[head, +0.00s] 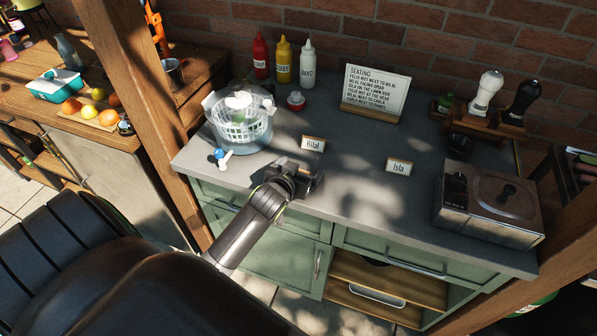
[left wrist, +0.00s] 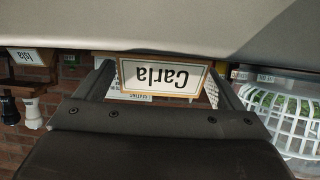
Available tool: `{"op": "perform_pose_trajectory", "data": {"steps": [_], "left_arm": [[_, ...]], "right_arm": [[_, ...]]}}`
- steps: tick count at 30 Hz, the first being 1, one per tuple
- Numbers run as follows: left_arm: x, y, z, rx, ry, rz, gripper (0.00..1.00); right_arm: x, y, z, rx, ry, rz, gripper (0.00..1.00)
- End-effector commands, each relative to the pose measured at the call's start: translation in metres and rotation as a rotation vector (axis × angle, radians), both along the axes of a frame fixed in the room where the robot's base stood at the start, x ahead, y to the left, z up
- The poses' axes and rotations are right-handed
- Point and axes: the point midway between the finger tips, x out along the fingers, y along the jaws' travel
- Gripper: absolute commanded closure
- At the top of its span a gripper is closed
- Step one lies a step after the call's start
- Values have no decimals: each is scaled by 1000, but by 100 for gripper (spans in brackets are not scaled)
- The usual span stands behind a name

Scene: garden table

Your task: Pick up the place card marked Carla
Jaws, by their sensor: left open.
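The place card marked Carla (left wrist: 163,78) shows upside down in the left wrist view, white with a wooden edge. The gripper is open and not closed on the card. My right gripper is not in view.
A salad spinner (head: 240,118) stands to the left on the counter, with a small blue-and-white item (head: 222,157) in front. A seating sign (head: 374,92) and sauce bottles (head: 283,60) stand at the back. A metal appliance (head: 488,208) is at the right.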

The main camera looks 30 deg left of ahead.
Motion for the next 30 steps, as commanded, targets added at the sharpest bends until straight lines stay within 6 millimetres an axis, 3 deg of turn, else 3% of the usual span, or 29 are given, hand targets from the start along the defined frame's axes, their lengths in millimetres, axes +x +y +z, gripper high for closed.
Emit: {"op": "perform_pose_trajectory", "data": {"steps": [11,22,30], "left_arm": [[7,1,-4,0,0,0,11],[7,1,-4,0,0,0,59],[7,1,0,0,-2,-1,59]], "right_arm": [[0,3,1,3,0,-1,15],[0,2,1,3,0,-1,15],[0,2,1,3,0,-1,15]]}}
